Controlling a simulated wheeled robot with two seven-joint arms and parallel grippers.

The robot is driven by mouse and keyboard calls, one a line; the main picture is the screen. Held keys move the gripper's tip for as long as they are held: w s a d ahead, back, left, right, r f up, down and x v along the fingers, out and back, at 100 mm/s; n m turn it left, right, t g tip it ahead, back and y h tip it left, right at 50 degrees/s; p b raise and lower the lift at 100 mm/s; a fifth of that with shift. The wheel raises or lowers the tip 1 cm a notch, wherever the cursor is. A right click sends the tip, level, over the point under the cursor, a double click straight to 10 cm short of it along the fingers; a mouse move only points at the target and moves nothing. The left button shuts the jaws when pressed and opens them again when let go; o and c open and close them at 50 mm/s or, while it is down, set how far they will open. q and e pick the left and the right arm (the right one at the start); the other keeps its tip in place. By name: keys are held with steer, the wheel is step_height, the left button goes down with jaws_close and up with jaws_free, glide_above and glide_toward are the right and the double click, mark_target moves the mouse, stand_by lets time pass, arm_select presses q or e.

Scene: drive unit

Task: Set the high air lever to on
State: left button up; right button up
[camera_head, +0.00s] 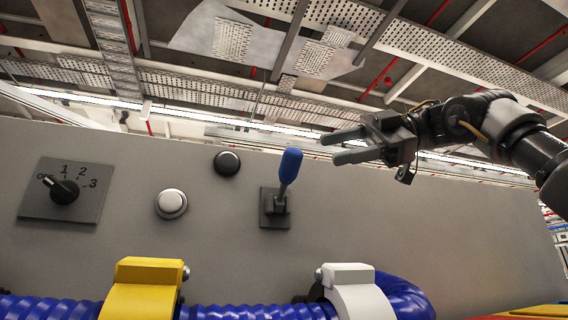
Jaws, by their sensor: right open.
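A lever with a blue handle (290,166) stands on a dark square plate (270,221) on the grey panel. Its handle points up and leans slightly to the right. My right gripper (334,147) comes in from the right, just right of the blue handle's top. Its two fingers are apart and point left, with nothing between them. A small gap shows between the fingertips and the handle in the picture; the depth between them is hard to tell. My left gripper is not in view.
Left of the lever are a black button (227,163), a white button (171,204) and a rotary dial (64,191). Below run a blue corrugated hose (260,312), a yellow clamp (142,290) and a white clamp (355,290). The panel right of the lever is bare.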

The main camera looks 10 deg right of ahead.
mark_target(281, 169)
steer(key=w+a+f, duration=0.1)
steer(key=a, duration=0.2)
steer(key=w+a+f, duration=0.1)
steer(key=w+a, duration=0.1)
steer(key=w+a+f, duration=0.1)
steer(key=w+a, duration=0.1)
steer(key=a, duration=0.1)
steer(key=shift+w+a, duration=0.15)
steer(key=shift+a, duration=0.15)
steer(key=shift+s+a+r, duration=0.1)
steer(key=shift+s+a, duration=0.35)
steer(key=shift+a, duration=0.05)
steer(key=shift+w, duration=0.45)
steer(key=shift+c, duration=0.5)
steer(key=c, duration=0.5)
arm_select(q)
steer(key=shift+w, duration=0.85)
arm_select(e)
jaws_close()
